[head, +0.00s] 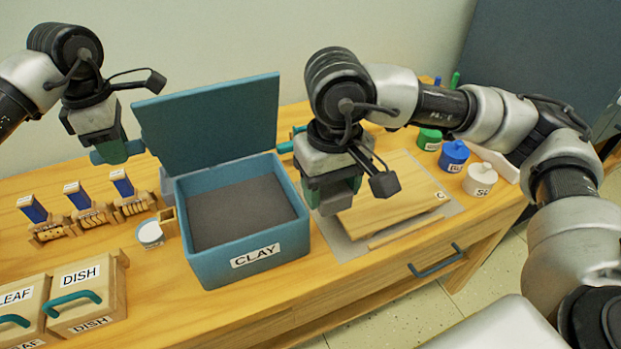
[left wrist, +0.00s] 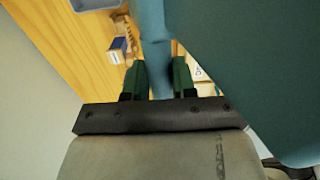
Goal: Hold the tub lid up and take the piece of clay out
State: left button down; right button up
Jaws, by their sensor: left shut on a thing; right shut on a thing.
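The blue-grey clay tub (head: 212,265) stands on the wooden table, marked CLAY. Its lid (head: 215,125) is raised, nearly upright at the back. The dark grey inside shows no piece of clay. My left gripper (head: 118,150) is shut on the teal bar at the lid's left side; the bar (left wrist: 155,55) runs between the fingers in the left wrist view. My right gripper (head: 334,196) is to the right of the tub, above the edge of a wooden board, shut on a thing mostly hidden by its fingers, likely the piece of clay.
The wooden board (head: 400,190) lies on a grey mat right of the tub. Green, blue and white pots (head: 480,180) stand beyond it. Wooden DISH and LEAF boxes (head: 85,300), a small round container (head: 150,233) and blue-handled stamps (head: 80,198) are on the left.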

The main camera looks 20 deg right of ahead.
jog(key=s+d+r, duration=0.1)
jog(key=s+d, duration=0.3)
jog(key=s, duration=0.1)
jog(key=shift+s, duration=0.2)
pick_arm(q)
jog(key=shift+s+f, duration=0.1)
